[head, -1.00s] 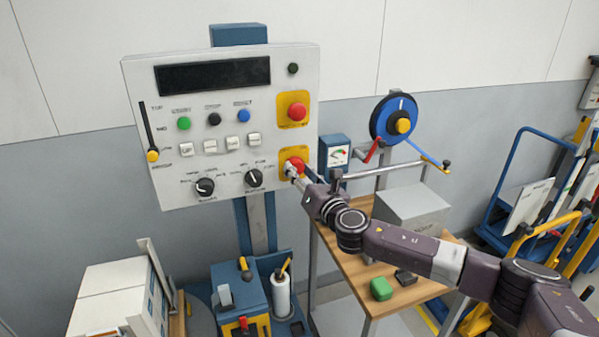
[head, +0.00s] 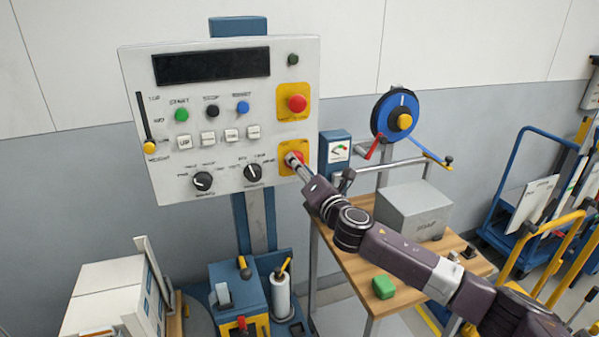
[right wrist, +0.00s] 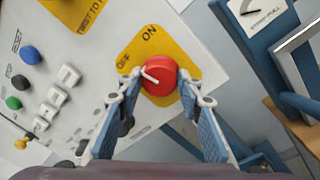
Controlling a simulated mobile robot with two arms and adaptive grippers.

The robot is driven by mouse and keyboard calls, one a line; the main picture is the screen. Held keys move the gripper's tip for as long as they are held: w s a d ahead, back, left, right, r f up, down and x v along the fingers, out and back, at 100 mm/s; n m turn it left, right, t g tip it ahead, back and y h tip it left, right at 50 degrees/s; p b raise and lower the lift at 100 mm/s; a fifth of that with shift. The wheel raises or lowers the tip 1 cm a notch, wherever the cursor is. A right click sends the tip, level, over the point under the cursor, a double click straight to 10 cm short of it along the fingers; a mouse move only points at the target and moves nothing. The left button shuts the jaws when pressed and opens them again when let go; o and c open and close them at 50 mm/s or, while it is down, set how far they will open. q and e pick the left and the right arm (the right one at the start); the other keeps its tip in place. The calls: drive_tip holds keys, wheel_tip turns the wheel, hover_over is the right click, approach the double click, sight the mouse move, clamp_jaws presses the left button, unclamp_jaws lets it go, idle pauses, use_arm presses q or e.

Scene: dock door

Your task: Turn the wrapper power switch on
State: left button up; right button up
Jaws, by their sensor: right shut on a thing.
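The wrapper power switch is a red round knob (right wrist: 158,76) on a yellow plate (right wrist: 128,52) marked OFF and ON, at the panel's lower right corner. Its white pointer line slants toward the OFF side in the right wrist view. My right gripper (right wrist: 156,92) is shut on the knob, one finger on each side. In the head view the right gripper (head: 291,160) hides part of the knob (head: 299,158). My left gripper is not in view.
The control panel (head: 222,110) carries a red button (head: 297,103) above the switch, coloured buttons, two dials and a slider. A blue gauge box (head: 335,152) stands close at right. A wooden table (head: 350,265) holds a grey box (head: 412,210) and a green block (head: 383,287).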

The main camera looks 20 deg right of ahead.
drive_tip(key=m+b, duration=0.1)
drive_tip(key=m, duration=0.5)
drive_tip(key=m+h+b, duration=0.1)
drive_tip(key=m+b, duration=0.1)
drive_tip(key=m, duration=0.4)
drive_tip(key=shift+a+f+m+t+h, duration=0.1)
drive_tip(key=shift+f+m+t+h, duration=0.1)
drive_tip(key=shift+m+t+h, duration=0.15)
drive_tip(key=shift+m, duration=0.25)
drive_tip(key=o, duration=1.2)
drive_tip(key=shift+c, duration=0.2)
drive_tip(key=shift+s, duration=0.15)
drive_tip(key=s+f, duration=0.1)
drive_tip(key=s, duration=1)
drive_tip(key=shift+s+d, duration=0.2)
drive_tip(key=shift+s, duration=0.15)
